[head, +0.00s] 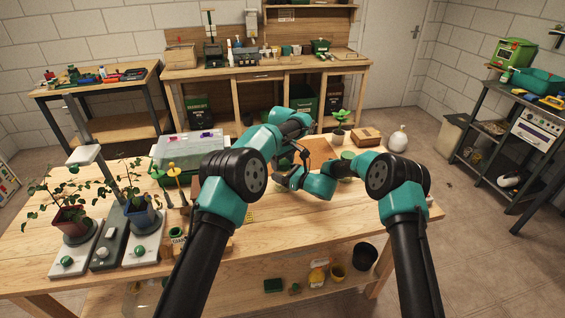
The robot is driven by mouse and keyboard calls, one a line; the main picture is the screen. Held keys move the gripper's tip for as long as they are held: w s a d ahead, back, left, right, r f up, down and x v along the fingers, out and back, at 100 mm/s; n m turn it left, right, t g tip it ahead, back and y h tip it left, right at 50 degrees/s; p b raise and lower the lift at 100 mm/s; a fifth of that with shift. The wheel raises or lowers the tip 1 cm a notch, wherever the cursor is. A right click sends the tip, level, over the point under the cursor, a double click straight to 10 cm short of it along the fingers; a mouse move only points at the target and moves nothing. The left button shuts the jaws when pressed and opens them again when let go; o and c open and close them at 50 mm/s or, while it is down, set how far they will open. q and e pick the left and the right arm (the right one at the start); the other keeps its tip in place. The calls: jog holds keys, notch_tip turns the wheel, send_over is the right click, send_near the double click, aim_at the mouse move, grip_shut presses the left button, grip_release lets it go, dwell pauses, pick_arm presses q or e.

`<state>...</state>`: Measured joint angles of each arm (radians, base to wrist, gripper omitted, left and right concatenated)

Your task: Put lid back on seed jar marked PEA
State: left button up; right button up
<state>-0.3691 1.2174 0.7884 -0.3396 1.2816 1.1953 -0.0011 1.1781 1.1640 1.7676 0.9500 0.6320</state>
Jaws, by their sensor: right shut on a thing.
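My left arm reaches from the left over the middle of the bench, and its gripper (304,150) is small and mostly covered by its own links; I cannot tell its opening. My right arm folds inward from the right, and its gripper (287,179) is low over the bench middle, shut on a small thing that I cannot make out. A round green-topped item (347,155) stands beyond my right arm; it may be a jar or a lid. No PEA marking is readable, and the seed jar and its lid cannot be told for certain.
Two potted plants (70,218) (143,212) stand at the bench's left. A clear-lidded tray (188,144) is at the back left. The wooden bench front (290,235) is clear.

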pick_arm(q)
jog(key=o, duration=0.4)
jog(key=shift+r, duration=0.1)
jog(key=shift+r, duration=2.15)
jog(key=shift+c, duration=0.4)
jog(key=shift+r+m, duration=0.5)
jog(key=shift+r, duration=1.25)
jog(key=shift+f, duration=0.1)
